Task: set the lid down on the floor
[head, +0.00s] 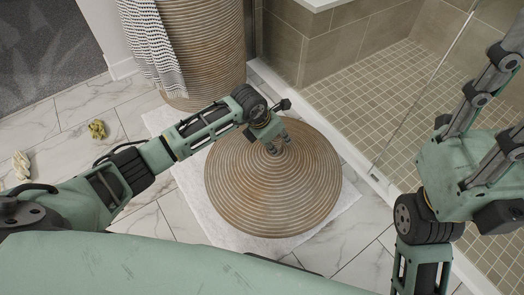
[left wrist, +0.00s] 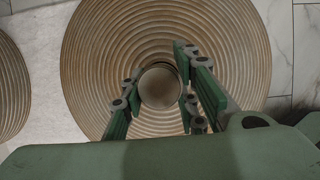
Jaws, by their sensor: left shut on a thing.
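The lid (head: 240,200) is a wide, round, brown ribbed disc with a low cone shape. It is over a white mat on the floor, in the middle of the head view; I cannot tell whether it touches the mat. My left gripper (head: 277,145) is above its centre, shut on the lid's round knob. The left wrist view shows the knob (left wrist: 160,87) between the green and grey fingers, with the lid's rings (left wrist: 100,60) around it. My right gripper (head: 505,95) is at the right edge, empty, its fingers spread and partly cut off by the frame.
A ribbed basket (head: 212,45) with a striped towel (head: 150,45) over its side stands behind the lid. The white mat (head: 195,185) lies on marble tiles. A glass shower panel and kerb (head: 385,185) run along the right. Small crumpled yellowish items (head: 97,129) lie at left.

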